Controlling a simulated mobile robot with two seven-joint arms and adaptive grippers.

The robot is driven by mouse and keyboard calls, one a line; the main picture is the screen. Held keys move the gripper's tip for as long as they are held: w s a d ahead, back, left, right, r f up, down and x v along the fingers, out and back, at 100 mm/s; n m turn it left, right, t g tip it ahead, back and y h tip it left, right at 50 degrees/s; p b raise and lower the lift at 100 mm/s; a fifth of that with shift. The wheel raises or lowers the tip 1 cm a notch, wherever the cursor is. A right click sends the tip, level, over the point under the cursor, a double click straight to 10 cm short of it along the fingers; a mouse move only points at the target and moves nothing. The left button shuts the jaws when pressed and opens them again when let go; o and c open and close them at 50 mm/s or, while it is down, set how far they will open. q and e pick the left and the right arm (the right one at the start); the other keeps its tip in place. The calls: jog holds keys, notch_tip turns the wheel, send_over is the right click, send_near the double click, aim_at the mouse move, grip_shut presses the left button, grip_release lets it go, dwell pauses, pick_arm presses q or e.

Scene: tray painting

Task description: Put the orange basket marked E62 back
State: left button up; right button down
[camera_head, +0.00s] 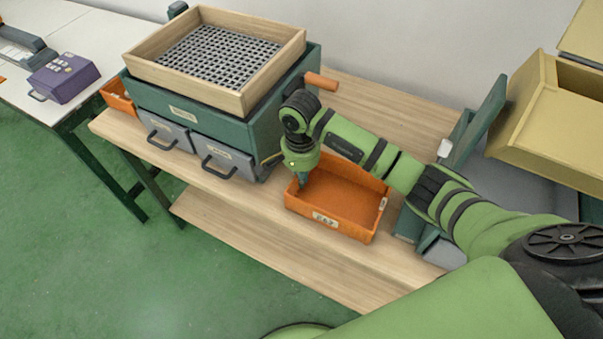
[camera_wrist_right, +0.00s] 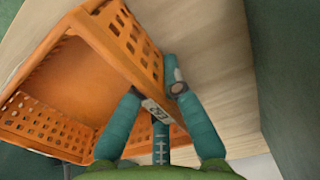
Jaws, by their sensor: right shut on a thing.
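The orange basket (camera_head: 340,198) is open-topped and empty, with a white E62 label on its front wall. It is over the front part of the wooden bench; I cannot tell whether it touches the top. My right gripper (camera_head: 301,181) reaches down at its left side. In the right wrist view, the teal fingers (camera_wrist_right: 153,84) are shut on a perforated wall of the basket (camera_wrist_right: 108,48), with an E62 label between them. The basket looks tilted in that view. My left gripper is not in view.
A green cabinet (camera_head: 227,122) with two grey drawers and a grid-bottomed wooden tray (camera_head: 160,62) on top stands left of the basket. Another orange basket (camera_head: 118,98) is at the bench's left end. Yellow boxes (camera_head: 540,130) stand right. The bench (camera_head: 265,235) is clear in front.

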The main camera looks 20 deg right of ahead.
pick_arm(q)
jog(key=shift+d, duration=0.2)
pick_arm(e)
jog(key=shift+f, duration=0.1)
jog(key=shift+f, duration=0.15)
jog(key=c, duration=1.6)
grip_release()
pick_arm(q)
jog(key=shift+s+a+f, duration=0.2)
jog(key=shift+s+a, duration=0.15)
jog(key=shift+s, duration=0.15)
pick_arm(e)
jog(key=shift+o, duration=1.1)
jog(key=shift+r, duration=0.2)
jog(key=shift+w+r, duration=0.1)
jog(key=shift+r, duration=0.2)
pick_arm(q)
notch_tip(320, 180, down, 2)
jog(key=b, duration=0.2)
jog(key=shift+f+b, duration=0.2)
jog(key=shift+b, duration=0.2)
pick_arm(e)
notch_tip(320, 180, up, 11)
jog(key=shift+r, duration=0.2)
